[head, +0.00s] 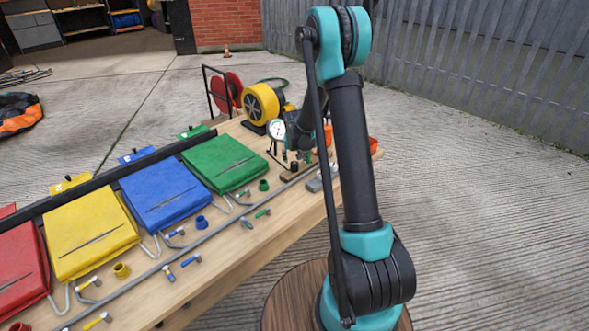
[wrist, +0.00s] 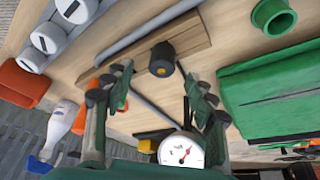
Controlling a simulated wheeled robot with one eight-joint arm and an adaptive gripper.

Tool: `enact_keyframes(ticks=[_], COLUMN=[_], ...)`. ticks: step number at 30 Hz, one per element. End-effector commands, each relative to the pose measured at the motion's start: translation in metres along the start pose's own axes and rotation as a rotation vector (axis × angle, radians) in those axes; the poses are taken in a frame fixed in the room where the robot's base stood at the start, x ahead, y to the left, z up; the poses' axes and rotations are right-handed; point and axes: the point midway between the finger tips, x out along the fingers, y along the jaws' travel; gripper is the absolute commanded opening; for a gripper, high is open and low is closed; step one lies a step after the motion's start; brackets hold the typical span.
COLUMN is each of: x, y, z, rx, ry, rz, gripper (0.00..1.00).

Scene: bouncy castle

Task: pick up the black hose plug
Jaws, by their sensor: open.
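The black hose plug (wrist: 162,60) is a short dark cylinder with a small orange mark on its end. It sits on a wooden strip (wrist: 130,62) on the workbench. In the head view the plug (head: 294,166) is a small dark shape on the strip, beside my arm. My gripper (wrist: 158,82) is open and empty in the wrist view, with one finger on each side and the plug ahead between the fingertips. The fingers look apart from the plug. In the head view my gripper (head: 299,140) is partly hidden behind my arm.
A round white gauge (head: 276,129) stands close to my gripper; it also shows in the wrist view (wrist: 182,154). A green ring (wrist: 272,17), a green pad (head: 220,162), white-capped cylinders (wrist: 46,38) and an orange object (wrist: 24,82) lie around. A yellow reel (head: 262,103) stands behind.

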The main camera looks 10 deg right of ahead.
Motion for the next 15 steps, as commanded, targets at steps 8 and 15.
enact_keyframes(ticks=[8,15], x=[0.019,0.049], y=[-0.002,-0.004], z=[-0.002,-0.005], rx=[0.0,0.0], ry=[0.0,0.0], rz=[0.0,0.0], gripper=[0.57,0.57])
